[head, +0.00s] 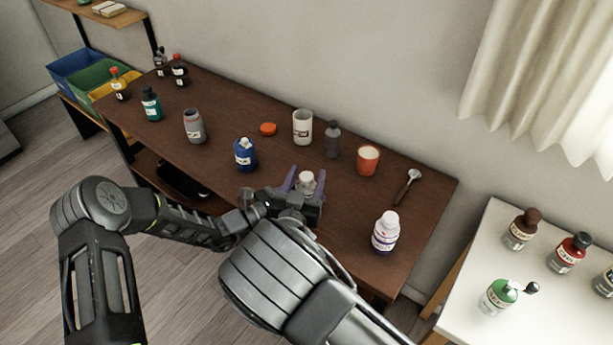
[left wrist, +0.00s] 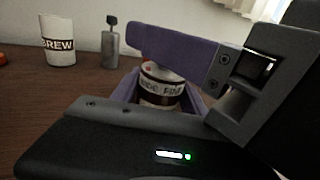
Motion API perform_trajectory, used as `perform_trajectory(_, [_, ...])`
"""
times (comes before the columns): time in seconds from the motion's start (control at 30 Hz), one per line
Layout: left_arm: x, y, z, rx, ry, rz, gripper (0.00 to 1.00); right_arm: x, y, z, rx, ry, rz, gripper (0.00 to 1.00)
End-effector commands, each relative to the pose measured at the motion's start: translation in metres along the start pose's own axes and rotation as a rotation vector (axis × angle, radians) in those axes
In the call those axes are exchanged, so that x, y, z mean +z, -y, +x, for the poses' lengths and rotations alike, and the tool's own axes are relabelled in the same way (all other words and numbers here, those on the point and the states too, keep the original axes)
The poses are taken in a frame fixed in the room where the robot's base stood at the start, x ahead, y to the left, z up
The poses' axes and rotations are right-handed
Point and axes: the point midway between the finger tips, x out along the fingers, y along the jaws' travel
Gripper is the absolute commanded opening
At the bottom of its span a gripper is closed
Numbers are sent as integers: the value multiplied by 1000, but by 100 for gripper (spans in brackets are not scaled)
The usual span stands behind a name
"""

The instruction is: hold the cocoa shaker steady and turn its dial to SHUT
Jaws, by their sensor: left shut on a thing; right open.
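The shaker (head: 306,181) has a pale grey-white top and stands upright near the table's front edge. The left wrist view shows its white and brown label (left wrist: 160,92) and a small red mark near the top. My left gripper (head: 262,206) reaches in from the left and is shut on the shaker's body; its fingertips are mostly hidden in the head view. My right gripper (head: 305,182) is open, its purple fingers on either side of the shaker's top, with a gap visible. I cannot read the dial's setting.
A white side table (head: 465,290) holds several jars.

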Motion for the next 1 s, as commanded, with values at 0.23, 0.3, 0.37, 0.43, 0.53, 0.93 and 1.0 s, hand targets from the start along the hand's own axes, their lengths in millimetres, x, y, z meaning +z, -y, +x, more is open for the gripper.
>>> perform_trajectory(0.23, [0,0,0,0,-1,0,6,0,0,2,-1,0,0,54])
perform_trajectory(0.3, [0,0,0,0,-1,0,6,0,0,2,-1,0,0,52])
perform_trajectory(0.37, [0,0,0,0,-1,0,6,0,0,2,-1,0,0,47])
perform_trajectory(0.43, [0,0,0,0,-1,0,6,0,0,1,-1,0,0,41])
perform_trajectory(0.53, [0,0,0,0,-1,0,6,0,0,1,-1,0,1,33])
perform_trajectory(0.93, [0,0,0,0,-1,0,6,0,0,1,-1,0,1,0])
perform_trajectory(1.0, [0,0,0,0,-1,0,6,0,0,1,-1,0,1,0])
